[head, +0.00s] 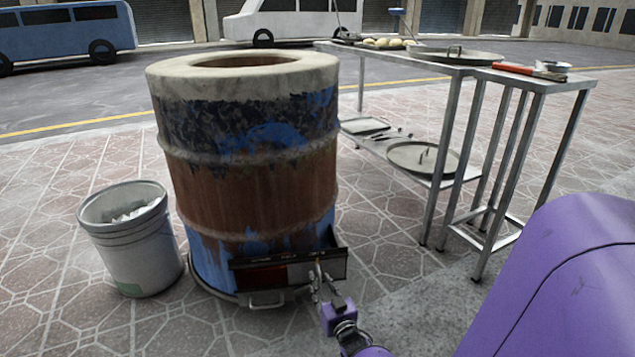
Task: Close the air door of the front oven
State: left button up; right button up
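The front oven (250,185) is a rusty, blue-painted barrel with a pale rim, standing upright on the pavement. Low on its front is the air door (300,273), a grey panel in a dark metal frame. Left of the panel a reddish-brown area shows inside the frame. My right gripper (318,277), on a purple wrist, is at the right part of the door, its fingers in front of the panel. I cannot tell whether the fingers touch it or grip anything. My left gripper is not in view.
A grey bucket (131,245) with white contents stands left of the oven. A metal handle (265,300) sticks out below the door frame. A metal table (470,72) with a lower shelf stands to the right. Open paving lies in front.

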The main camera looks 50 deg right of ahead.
jog(key=shift+x, duration=0.8)
grip_shut()
